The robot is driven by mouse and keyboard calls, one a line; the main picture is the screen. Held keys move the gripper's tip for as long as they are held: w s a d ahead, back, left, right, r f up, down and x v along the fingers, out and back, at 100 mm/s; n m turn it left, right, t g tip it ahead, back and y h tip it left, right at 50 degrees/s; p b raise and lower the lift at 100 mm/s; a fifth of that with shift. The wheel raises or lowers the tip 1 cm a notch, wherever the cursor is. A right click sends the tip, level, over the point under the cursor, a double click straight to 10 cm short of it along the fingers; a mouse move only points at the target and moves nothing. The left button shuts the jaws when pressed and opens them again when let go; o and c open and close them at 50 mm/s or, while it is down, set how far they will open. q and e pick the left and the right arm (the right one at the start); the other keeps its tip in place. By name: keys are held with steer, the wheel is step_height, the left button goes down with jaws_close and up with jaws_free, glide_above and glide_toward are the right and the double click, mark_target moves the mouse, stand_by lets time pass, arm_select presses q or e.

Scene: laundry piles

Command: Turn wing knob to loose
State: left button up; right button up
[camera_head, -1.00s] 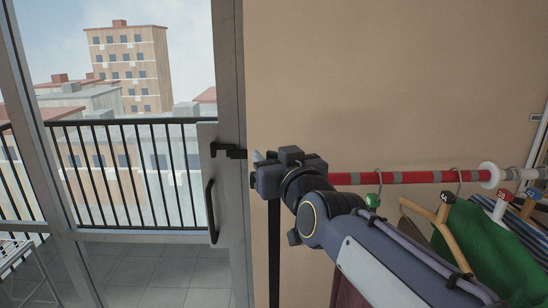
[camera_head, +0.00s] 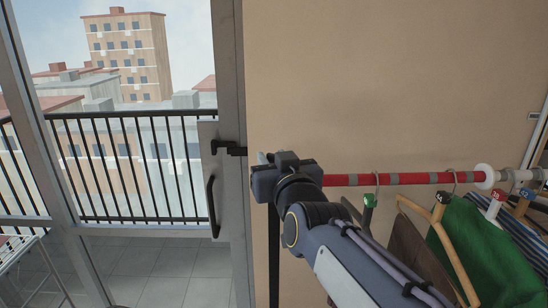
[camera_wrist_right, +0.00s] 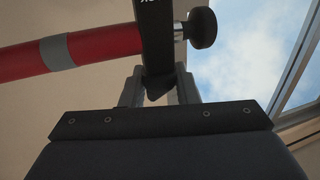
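The clothes rail is a red rod with grey bands (camera_head: 405,179). Its left end meets a black upright post (camera_head: 274,255) behind my right gripper (camera_head: 264,168). In the right wrist view a black bracket (camera_wrist_right: 157,25) stands at the rod's end (camera_wrist_right: 60,52), with a round black knob (camera_wrist_right: 203,28) on a metal stem at its right. My right gripper's two grey fingers (camera_wrist_right: 158,82) stand apart on either side of the bracket's dark lower end. Whether they press on it is unclear. No wing shape shows clearly; the gripper hides the joint in the head view. My left gripper is out of view.
A white ring (camera_head: 484,176) sits on the rail. A glass door with a black handle (camera_head: 212,205) is close at the left. The beige wall (camera_head: 390,80) is bare.

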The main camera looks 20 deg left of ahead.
steer(key=o, duration=0.4)
steer(key=b+v, duration=0.1)
steer(key=v, duration=0.7)
steer(key=shift+w, duration=0.1)
